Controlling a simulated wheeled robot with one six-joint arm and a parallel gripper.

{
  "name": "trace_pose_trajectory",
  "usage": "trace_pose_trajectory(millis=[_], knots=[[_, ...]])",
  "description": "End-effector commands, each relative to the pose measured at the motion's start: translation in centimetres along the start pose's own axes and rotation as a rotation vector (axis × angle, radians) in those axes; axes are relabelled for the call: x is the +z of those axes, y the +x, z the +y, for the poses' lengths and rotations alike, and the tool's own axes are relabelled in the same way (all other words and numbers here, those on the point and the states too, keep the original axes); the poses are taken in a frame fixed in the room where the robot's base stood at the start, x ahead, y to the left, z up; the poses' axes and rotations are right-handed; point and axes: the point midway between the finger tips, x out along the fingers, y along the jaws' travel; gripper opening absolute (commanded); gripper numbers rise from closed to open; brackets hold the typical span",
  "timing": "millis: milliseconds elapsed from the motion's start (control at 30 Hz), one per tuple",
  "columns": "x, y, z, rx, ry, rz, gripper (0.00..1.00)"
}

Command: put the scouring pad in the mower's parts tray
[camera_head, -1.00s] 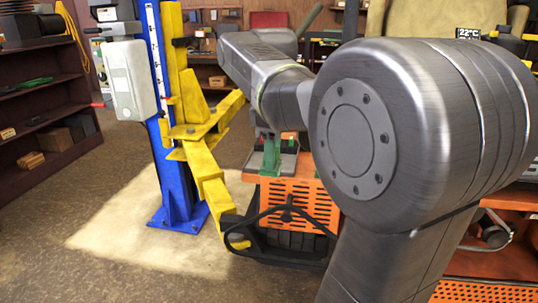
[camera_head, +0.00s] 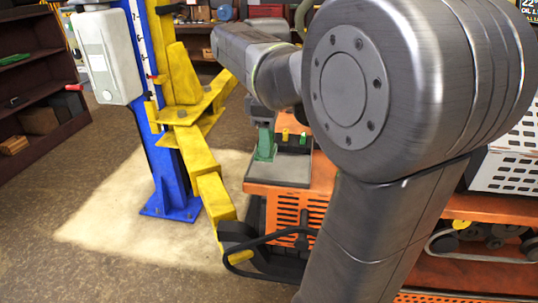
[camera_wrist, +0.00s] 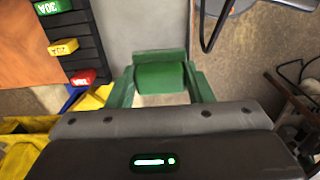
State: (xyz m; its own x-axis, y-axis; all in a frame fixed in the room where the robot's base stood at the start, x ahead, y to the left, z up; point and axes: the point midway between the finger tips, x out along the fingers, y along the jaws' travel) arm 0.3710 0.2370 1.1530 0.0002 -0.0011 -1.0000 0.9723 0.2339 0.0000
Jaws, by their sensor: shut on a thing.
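My gripper (camera_wrist: 162,88) has green fingers and is shut on the green scouring pad (camera_wrist: 160,76), which spans the gap between them in the wrist view. In the head view my gripper (camera_head: 265,150) hangs over the grey, shallow parts tray (camera_head: 278,173) on the orange mower (camera_head: 287,205). There the pad cannot be told apart from the green fingers. A grey surface, apparently the tray (camera_wrist: 130,22), lies behind the fingers in the wrist view. I cannot tell whether the pad touches it.
A black strip with green, yellow and red fuses (camera_wrist: 63,46) lies beside the grey surface. The blue lift post (camera_head: 165,150) and yellow lift arm (camera_head: 205,175) stand left of the mower. My arm hides much of the right.

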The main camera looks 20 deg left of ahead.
Motion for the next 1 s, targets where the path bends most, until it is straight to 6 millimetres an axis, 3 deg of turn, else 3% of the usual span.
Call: trace_pose_trajectory(millis=[400,733,767,867,1000], knots=[[0.0,4.4,0.0,0.0,0.0,0.0,0.25],[0.0,4.7,0.0,0.0,0.0,0.0,0.25],[0.0,4.7,0.0,0.0,0.0,0.0,0.49],[0.0,4.7,0.0,0.001,0.0,0.0,0.68],[0.0,4.6,0.0,0.001,0.0,0.0,0.68]])
